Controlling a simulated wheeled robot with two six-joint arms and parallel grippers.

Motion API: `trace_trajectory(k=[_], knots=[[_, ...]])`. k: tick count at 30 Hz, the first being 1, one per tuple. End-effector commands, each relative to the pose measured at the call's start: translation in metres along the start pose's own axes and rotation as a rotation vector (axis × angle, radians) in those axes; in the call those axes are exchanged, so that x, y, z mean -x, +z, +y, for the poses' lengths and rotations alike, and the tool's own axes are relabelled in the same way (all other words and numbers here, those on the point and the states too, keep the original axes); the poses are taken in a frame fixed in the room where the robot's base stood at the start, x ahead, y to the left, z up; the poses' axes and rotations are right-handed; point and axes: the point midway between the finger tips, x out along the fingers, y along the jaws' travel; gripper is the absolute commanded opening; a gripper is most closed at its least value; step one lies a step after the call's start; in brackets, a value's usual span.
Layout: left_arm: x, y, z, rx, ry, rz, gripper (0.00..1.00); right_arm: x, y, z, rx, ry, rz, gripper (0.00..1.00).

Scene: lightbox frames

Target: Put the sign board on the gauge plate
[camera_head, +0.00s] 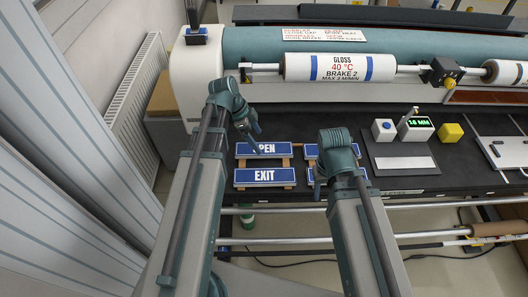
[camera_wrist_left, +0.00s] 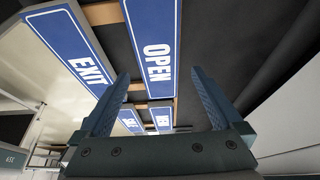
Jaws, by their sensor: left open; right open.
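Blue sign boards with white borders lie on wooden strips on the dark bench. In the head view an OPEN board (camera_head: 272,149) lies behind an EXIT board (camera_head: 264,176). More blue boards (camera_head: 311,152) are partly hidden by my right arm. My right gripper (camera_head: 319,183) is open beside the hidden boards.
A green display (camera_head: 418,122) reading about 1.6 MM, a white block (camera_head: 383,130) and a yellow block (camera_head: 450,133) stand behind the gauge plate. A roll (camera_head: 340,67) lies across the machine at the back. Rails run along the bench front.

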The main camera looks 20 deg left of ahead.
Motion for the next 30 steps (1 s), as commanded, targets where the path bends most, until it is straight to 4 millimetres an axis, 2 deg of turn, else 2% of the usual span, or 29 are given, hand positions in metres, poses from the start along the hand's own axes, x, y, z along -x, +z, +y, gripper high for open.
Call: trace_trajectory(k=[1,3,9,18,30], knots=[[-0.011,0.003,0.001,-0.001,0.000,0.000,1.00,-0.011,-0.001,-0.001,0.000,0.000,0.000,0.50],[-0.020,0.004,0.002,-0.001,0.000,0.000,1.00,-0.020,-0.001,-0.002,0.000,0.000,0.000,0.50],[-0.042,0.004,0.003,-0.002,-0.001,0.000,1.00,-0.040,-0.002,-0.004,0.000,0.000,0.000,0.50],[-0.042,0.002,0.003,0.000,-0.002,0.000,0.98,-0.039,-0.002,-0.004,0.000,0.000,0.000,0.50],[-0.042,0.002,0.003,0.000,-0.001,0.000,0.26,-0.039,-0.002,-0.004,0.000,0.000,0.000,0.50]])
